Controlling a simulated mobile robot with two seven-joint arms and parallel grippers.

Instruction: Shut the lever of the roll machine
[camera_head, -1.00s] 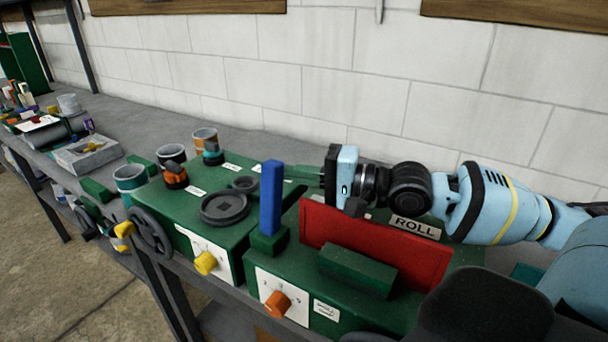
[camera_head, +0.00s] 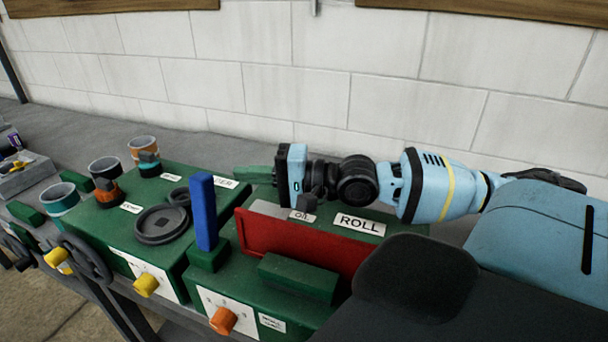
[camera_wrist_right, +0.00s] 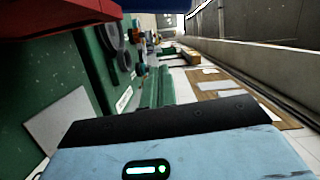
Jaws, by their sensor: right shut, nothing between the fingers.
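The roll machine (camera_head: 230,274) is a green box with a ROLL label, a red panel (camera_head: 300,246) and an orange knob. Its blue lever (camera_head: 203,212) stands upright on a green block at the machine's left. My right gripper (camera_head: 256,174) is shut and empty. Its green fingers are behind the lever and the red panel, pointing left and apart from the lever. In the right wrist view the fingers (camera_wrist_right: 160,88) lie together, with a blue piece, likely the lever, at the top edge. My left gripper is not in view.
A second green machine (camera_head: 110,232) with round dark dies and a yellow knob (camera_head: 146,284) stands close on the left. Several cups, one of them teal (camera_head: 62,198), stand beyond it. The block wall (camera_head: 290,95) runs behind the bench. Bare grey bench (camera_head: 100,138) lies at the back left.

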